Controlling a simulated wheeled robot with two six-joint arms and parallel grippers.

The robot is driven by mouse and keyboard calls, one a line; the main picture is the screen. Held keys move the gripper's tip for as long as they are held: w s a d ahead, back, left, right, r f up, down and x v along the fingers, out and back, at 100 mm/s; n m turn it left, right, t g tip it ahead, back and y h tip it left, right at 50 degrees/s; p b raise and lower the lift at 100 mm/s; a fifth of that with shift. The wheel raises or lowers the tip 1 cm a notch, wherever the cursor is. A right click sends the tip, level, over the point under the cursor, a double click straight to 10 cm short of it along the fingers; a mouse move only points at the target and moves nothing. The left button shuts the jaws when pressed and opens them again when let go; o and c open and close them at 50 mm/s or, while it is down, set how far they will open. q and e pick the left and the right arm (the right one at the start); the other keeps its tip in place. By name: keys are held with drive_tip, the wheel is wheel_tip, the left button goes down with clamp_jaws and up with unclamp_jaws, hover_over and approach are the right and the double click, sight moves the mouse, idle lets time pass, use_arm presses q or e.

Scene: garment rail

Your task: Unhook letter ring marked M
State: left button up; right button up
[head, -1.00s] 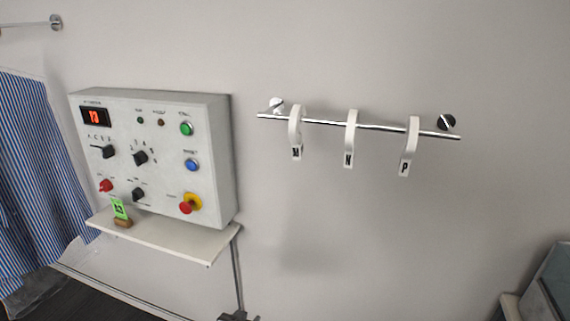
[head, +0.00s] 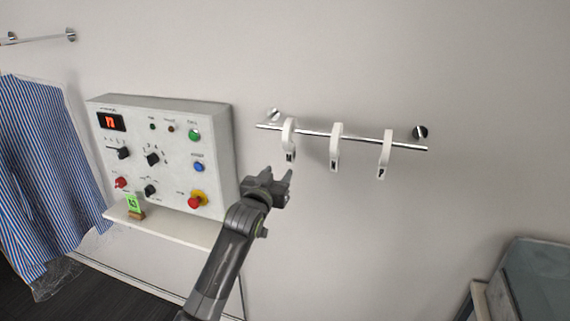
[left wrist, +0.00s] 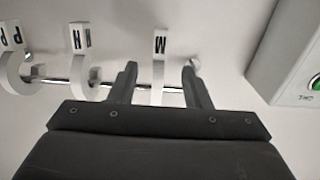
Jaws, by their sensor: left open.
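The white letter ring marked M (head: 289,140) hangs at the left end of a chrome rail (head: 312,133) on the wall. In the left wrist view the M ring (left wrist: 160,58) appears between my two open fingers, beyond their tips. My left gripper (head: 281,178) is open and empty, just below the M ring in the head view. In the left wrist view the left gripper (left wrist: 160,75) shows both fingers apart. The ring marked N (head: 335,147) and the ring marked P (head: 384,155) hang farther right on the same rail. My right gripper is not in view.
A striped garment (head: 45,165) hangs at far left. Bare wall lies below and right of the rail.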

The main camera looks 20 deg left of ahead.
sight(292, 145)
use_arm(q)
drive_tip(key=w+b, duration=0.2)
drive_tip(key=w, duration=0.2)
drive_tip(key=w+b, duration=0.3)
drive_tip(key=w, duration=0.1)
drive_tip(key=shift+w+d+f+b, duration=0.15)
drive_tip(key=shift+w+f+b, duration=0.1)
drive_tip(key=shift+b, duration=0.1)
drive_tip(key=shift+w+r+b, duration=0.15)
drive_tip(key=shift+w+b, duration=1.05)
drive_tip(key=shift+w, duration=0.95)
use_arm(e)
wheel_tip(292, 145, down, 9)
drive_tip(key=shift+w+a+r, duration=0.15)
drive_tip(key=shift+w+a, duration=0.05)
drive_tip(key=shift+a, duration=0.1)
use_arm(q)
drive_tip(key=shift+c, duration=0.2)
clamp_jaws()
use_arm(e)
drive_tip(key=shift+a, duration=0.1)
use_arm(q)
drive_tip(key=shift+r, duration=0.25)
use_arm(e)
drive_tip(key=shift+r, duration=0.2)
